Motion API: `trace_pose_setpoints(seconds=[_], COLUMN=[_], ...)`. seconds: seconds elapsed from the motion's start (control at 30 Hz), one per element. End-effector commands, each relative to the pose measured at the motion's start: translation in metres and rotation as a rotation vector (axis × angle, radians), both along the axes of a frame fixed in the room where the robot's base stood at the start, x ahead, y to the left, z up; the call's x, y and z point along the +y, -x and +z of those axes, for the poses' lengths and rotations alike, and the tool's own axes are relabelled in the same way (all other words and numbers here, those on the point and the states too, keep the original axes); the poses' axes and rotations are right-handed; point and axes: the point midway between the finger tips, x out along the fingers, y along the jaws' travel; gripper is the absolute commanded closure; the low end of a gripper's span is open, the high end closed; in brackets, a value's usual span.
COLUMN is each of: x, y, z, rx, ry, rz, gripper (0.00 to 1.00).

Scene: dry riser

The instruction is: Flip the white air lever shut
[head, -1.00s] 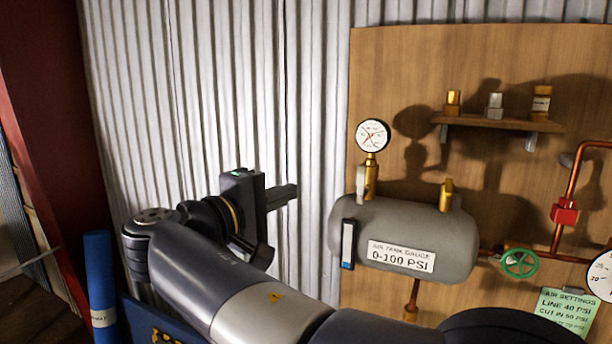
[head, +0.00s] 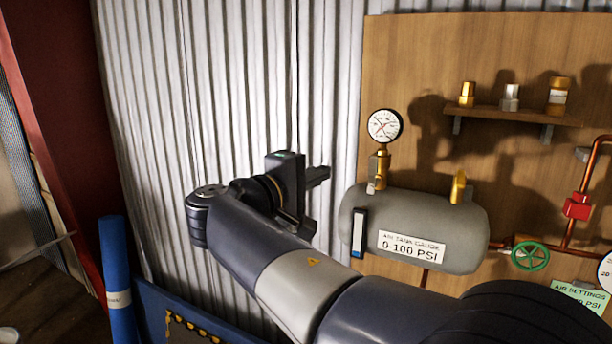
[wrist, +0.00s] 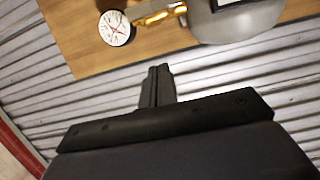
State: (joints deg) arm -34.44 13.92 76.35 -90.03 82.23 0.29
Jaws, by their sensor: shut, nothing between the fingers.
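The grey air tank (head: 465,232) is mounted on the wooden board, with a round gauge (head: 384,126) on a brass fitting (head: 380,165) at its top left. A small pale lever (head: 371,187) shows at the fitting's lower left, close to the tank; its exact angle is hard to tell. In the wrist view a pale piece, likely the lever (wrist: 181,9), sits beside the brass fitting (wrist: 153,18), near the tank (wrist: 235,22). My gripper (head: 322,175) is shut and empty, left of the lever and apart from it. Its closed fingers (wrist: 160,72) point toward the board.
A shelf (head: 510,115) with several small fittings is above right of the tank. A green handwheel (head: 530,256) and red valve (head: 577,206) are on pipes at right. A blue tube (head: 117,280) stands at left. Corrugated wall (head: 230,90) lies behind my gripper.

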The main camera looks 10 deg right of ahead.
Motion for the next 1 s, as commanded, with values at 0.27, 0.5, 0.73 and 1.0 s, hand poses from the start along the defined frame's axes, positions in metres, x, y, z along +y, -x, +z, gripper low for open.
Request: trace_pose_setpoints(seconds=[0.27, 0.5, 0.73, 1.0], x=[-0.042, -0.061, -0.065, -0.065], y=[-0.023, -0.009, -0.006, -0.006], z=[0.003, 0.001, 0.0, 0.0], rx=[0.0, 0.0, 0.0, -0.001], ry=[0.0, 0.0, 0.0, -0.001], rz=[-0.001, 0.0, 0.0, 0.0], gripper=[1.0, 1.0, 1.0, 1.0])
